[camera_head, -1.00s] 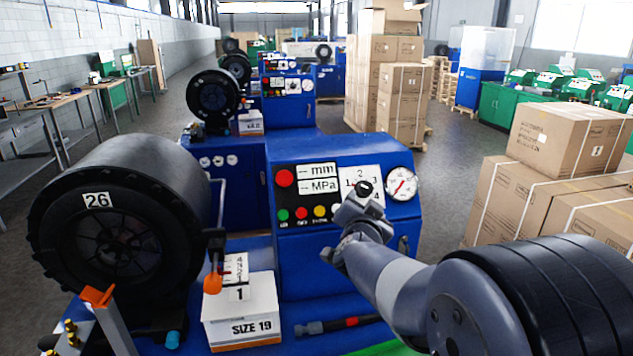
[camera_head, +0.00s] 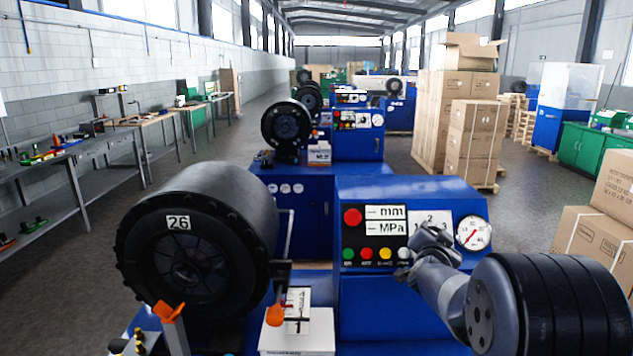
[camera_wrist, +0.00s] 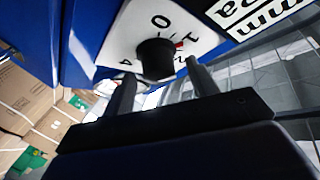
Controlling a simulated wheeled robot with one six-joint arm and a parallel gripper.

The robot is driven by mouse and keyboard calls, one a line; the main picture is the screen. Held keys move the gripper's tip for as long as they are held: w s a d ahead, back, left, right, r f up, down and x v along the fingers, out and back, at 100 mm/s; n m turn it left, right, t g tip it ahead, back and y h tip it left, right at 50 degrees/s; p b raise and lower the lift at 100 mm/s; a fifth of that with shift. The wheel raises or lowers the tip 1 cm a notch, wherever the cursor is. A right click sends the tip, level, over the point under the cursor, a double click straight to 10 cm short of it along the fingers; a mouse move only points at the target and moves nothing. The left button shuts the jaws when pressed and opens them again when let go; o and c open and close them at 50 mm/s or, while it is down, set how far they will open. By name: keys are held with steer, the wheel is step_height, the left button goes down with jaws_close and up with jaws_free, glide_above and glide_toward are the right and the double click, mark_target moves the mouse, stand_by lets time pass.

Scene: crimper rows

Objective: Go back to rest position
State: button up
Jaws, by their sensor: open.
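My gripper (camera_wrist: 160,88) is open in the wrist view, with its two dark fingers apart and nothing between them. Beyond the fingertips is a black rotary knob (camera_wrist: 155,58) on a white numbered dial plate (camera_wrist: 125,38). I cannot tell for sure whether the fingers touch the knob, but it looks apart from them. In the head view my arm reaches from the lower right towards the blue control box (camera_head: 400,310), and its wrist part hides much of the dial plate (camera_head: 420,217). The fingers cannot be made out there.
A black crimper head (camera_head: 195,250) marked 26 stands left of the control box. A white box (camera_head: 297,335) with a number card is in front. A pressure gauge (camera_head: 473,233) is right of the dial.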

steer(key=b+v, duration=0.2)
steer(key=v, duration=0.9)
steer(key=p+x, duration=0.2)
steer(key=x, duration=0.9)
steer(key=shift+f+b, duration=0.3)
steer(key=shift+b, duration=0.35)
steer(key=shift+s+r+n+t+y+b, duration=0.15)
steer(key=shift+n+t+y+b, duration=0.15)
steer(key=shift+n+b, duration=0.5)
steer(key=shift+d+n+b, duration=0.1)
steer(key=shift+n+b, duration=0.25)
steer(key=shift+n, duration=0.15)
steer(key=shift+y, duration=0.3)
steer(key=shift+n+t, duration=0.4)
steer(key=shift+n, duration=0.3)
